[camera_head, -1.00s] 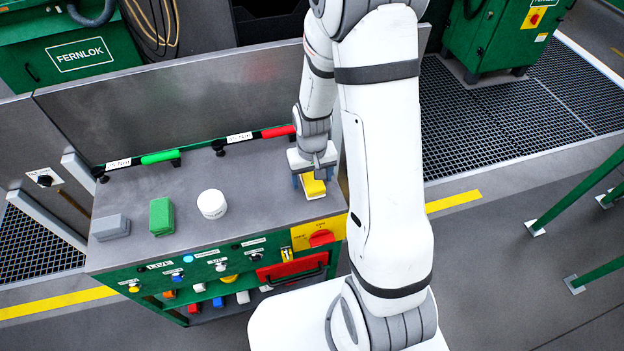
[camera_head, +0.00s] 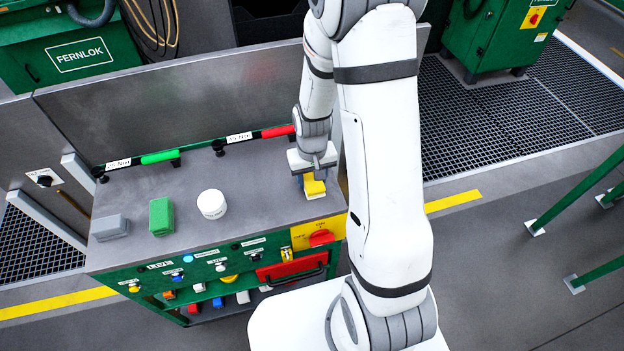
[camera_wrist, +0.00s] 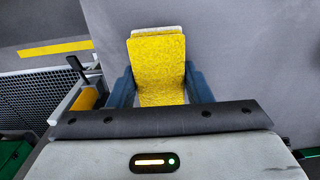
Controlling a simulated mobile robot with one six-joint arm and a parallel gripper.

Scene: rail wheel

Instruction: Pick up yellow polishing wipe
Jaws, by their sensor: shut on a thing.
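The yellow polishing wipe (camera_head: 314,187) is a small yellow block at the right end of the grey bench top, below my gripper (camera_head: 311,180). In the wrist view the wipe (camera_wrist: 159,68) has a speckled yellow face with a pale layer along its far edge. The blue fingers of my gripper (camera_wrist: 159,88) are closed against its left and right sides. Whether the wipe touches the bench top is hard to tell. My gripper hides part of it in the head view.
A white round tub (camera_head: 211,204), a green block (camera_head: 161,216) and a grey block (camera_head: 110,227) stand left on the bench top (camera_head: 260,215). Behind them lie torque wrenches with a green handle (camera_head: 160,157) and a red handle (camera_head: 278,131). A metal back panel (camera_head: 180,105) rises behind.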

